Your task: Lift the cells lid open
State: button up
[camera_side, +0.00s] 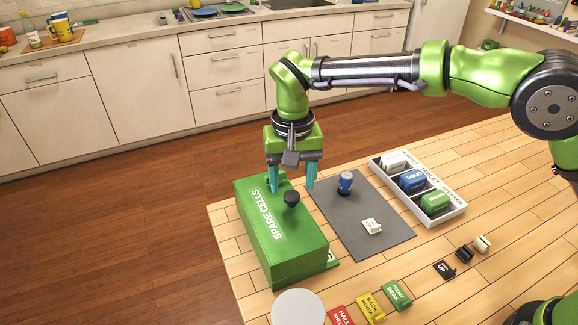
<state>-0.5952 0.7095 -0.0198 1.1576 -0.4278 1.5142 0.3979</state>
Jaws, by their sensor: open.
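The green box (292,262) marked "SPARE CELLS" stands at the left of the wooden table with its lid (259,224) closed. A dark round knob (291,198) sticks up from the lid near its right side. My gripper (291,187) points down over the far part of the box. Its teal fingers are apart, one to each side of the knob as seen in this view. No object shows between them apart from the knob, and I cannot tell whether the fingers are level with it or behind it.
A grey mat (376,238) right of the box holds a blue can (345,183) and a small white block (371,226). A white divided tray (447,217) lies beyond it. Coloured label holders (370,307) and a pale round disc (298,307) lie at the front.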

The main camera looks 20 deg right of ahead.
aim_at(277, 214)
jog(key=shift+f, duration=1.4)
jog(key=shift+c, duration=0.3)
grip_shut()
